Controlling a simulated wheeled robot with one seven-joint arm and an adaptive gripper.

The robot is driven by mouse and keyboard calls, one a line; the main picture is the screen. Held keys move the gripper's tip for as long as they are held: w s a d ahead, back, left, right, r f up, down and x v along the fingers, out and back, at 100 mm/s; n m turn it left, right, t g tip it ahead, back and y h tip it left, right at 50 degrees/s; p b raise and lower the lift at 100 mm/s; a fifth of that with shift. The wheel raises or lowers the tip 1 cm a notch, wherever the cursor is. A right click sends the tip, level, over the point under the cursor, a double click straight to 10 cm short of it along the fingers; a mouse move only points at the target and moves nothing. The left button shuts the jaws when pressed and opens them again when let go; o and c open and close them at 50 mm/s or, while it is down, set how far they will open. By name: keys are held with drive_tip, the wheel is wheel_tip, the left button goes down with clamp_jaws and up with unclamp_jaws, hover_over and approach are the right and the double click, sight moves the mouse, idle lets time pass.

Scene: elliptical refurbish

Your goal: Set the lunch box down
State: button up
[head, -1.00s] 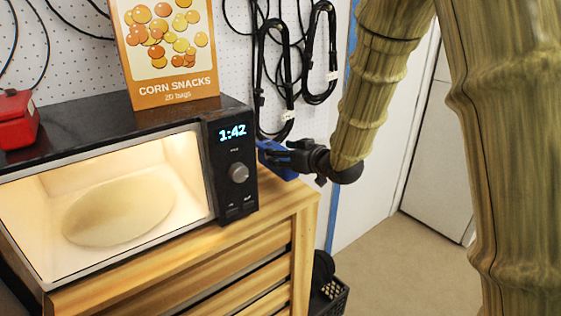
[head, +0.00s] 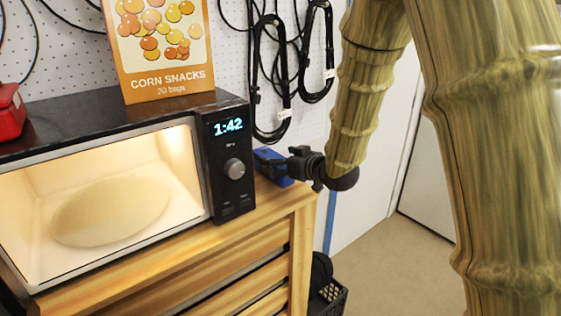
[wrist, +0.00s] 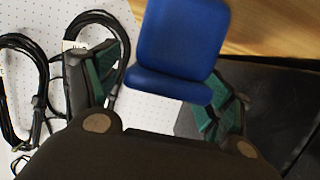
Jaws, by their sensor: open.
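The blue lunch box (head: 272,167) is at the right rear of the wooden cabinet top, just right of the microwave; it appears to rest on the wood. My gripper (head: 296,163) is at its right side, and my arm comes down from the upper right. In the wrist view the lunch box (wrist: 178,45) lies between and just beyond the green-padded fingers of my gripper (wrist: 172,88). The underside of the lunch box is hidden.
The lit, empty microwave (head: 228,170) stands close left of the box. A corn snacks box (head: 160,88) and a red object (head: 10,112) sit on top of it. Black cables (head: 268,90) hang on the pegboard behind. A black crate (head: 328,298) stands below right.

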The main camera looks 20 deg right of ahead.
drive_tip(key=shift+w+f, duration=0.1)
drive_tip(key=b+v, duration=0.3)
drive_tip(key=v, duration=0.9)
idle(0.4)
